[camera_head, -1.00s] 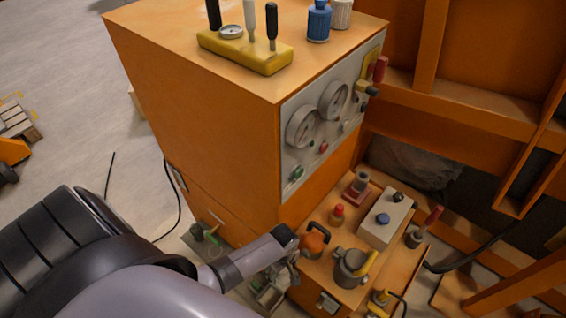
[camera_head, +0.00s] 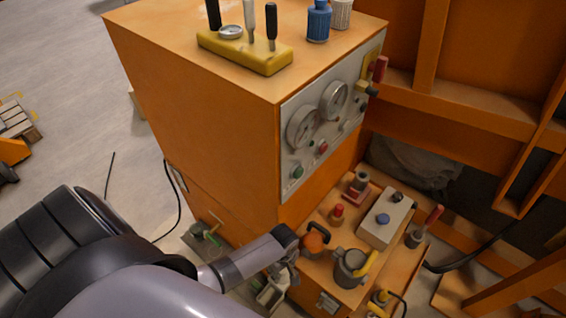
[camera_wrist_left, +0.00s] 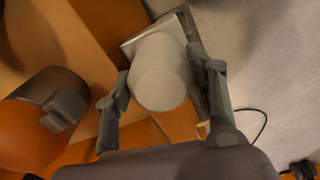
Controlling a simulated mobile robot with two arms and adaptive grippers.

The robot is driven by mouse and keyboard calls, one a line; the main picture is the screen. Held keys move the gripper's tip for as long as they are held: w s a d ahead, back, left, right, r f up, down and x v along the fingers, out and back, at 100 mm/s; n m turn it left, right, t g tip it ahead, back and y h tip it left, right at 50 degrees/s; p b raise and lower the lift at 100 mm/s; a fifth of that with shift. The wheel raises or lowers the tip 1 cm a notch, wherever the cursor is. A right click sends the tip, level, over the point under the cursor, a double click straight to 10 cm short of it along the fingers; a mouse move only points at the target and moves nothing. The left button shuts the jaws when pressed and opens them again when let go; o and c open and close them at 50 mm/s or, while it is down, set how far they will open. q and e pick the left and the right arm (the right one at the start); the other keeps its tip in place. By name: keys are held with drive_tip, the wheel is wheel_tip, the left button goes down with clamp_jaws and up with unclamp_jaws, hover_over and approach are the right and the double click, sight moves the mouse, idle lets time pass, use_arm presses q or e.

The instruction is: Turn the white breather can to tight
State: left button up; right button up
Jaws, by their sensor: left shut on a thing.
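The white can (camera_wrist_left: 160,72) is a smooth, pale cylinder in the middle of the left wrist view, in front of a light grey square-edged part. My left gripper (camera_wrist_left: 163,86) has one finger on each side of it and is shut on it. In the head view, my left gripper (camera_head: 284,272) is low, beside the left edge of the low orange box. There my wrist and fingers hide most of what it holds. My right gripper is in neither view.
An orange rounded part with a dark handle (camera_head: 315,240) is close right of my gripper. The orange cabinet (camera_head: 200,120) rises behind it, with blue (camera_head: 319,22) and white (camera_head: 341,12) caps on top. A black cable (camera_head: 180,200) hangs left of the cabinet.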

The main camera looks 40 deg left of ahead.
use_arm(q)
drive_tip(key=m+p, duration=0.2)
drive_tip(key=m, duration=0.1)
drive_tip(key=shift+r, duration=0.15)
drive_tip(key=m+p, duration=0.2)
drive_tip(key=m, duration=0.2)
drive_tip(key=shift+m, duration=0.4)
drive_tip(key=m+p, duration=0.1)
drive_tip(key=m, duration=0.3)
drive_tip(key=shift+a+m, duration=0.1)
drive_tip(key=shift+m, duration=0.2)
drive_tip(key=m, duration=0.5)
drive_tip(key=o, duration=1.1)
drive_tip(key=shift+o, duration=0.2)
